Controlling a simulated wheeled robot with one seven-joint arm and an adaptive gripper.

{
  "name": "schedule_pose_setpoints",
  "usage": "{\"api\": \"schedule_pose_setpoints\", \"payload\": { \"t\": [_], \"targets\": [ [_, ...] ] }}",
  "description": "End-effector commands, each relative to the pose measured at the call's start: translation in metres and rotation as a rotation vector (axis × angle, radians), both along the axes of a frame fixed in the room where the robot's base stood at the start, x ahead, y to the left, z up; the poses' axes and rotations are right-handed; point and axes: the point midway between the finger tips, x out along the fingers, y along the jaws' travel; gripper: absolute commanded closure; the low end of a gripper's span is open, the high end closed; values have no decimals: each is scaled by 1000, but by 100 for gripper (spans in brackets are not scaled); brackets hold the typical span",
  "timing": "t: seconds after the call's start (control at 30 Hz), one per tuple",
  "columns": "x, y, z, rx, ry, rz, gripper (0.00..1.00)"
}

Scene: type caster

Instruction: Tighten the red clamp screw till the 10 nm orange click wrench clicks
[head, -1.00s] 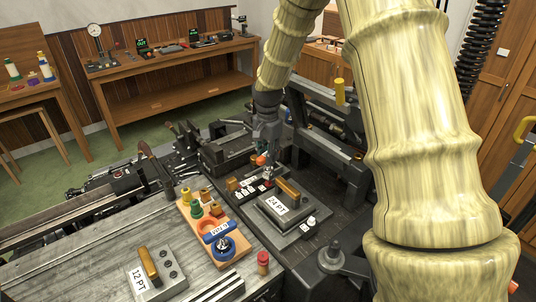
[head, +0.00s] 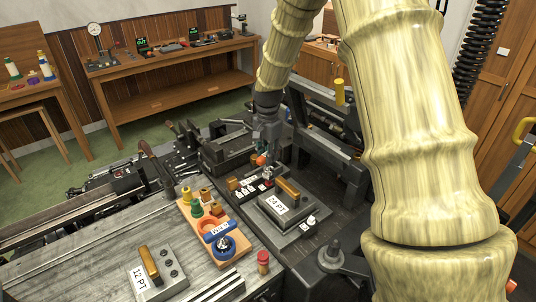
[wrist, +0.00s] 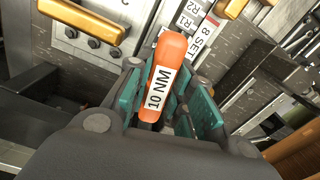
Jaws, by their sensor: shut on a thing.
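My gripper (head: 268,142) is shut on the orange click wrench, whose handle (wrist: 165,75) bears a "10 NM" label. In the wrist view the handle stands between the teal finger pads. In the head view only a small orange part of the wrench (head: 261,160) shows under the gripper. A small red screw (head: 267,183) shows just below the gripper, beside the 24 PT block. I cannot tell whether the wrench tip is seated on it, as the gripper hides the tip in the wrist view.
The 24 PT block (head: 272,213) with its brass handle lies close to the gripper's right. A wooden tool tray (head: 232,248) holds several coloured tools to the left. A 12 PT block (head: 171,285) and a red-capped bottle (head: 263,262) stand near the front. The machine frame rises behind.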

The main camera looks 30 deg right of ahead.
Motion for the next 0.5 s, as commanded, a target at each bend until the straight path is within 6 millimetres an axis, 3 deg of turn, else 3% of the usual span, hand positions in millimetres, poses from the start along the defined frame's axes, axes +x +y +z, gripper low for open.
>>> {"api": "schedule_pose_setpoints", "payload": {
  "t": [0.5],
  "targets": [
    [0, 0, -10, 0, 0, 0, 100]
  ]
}}
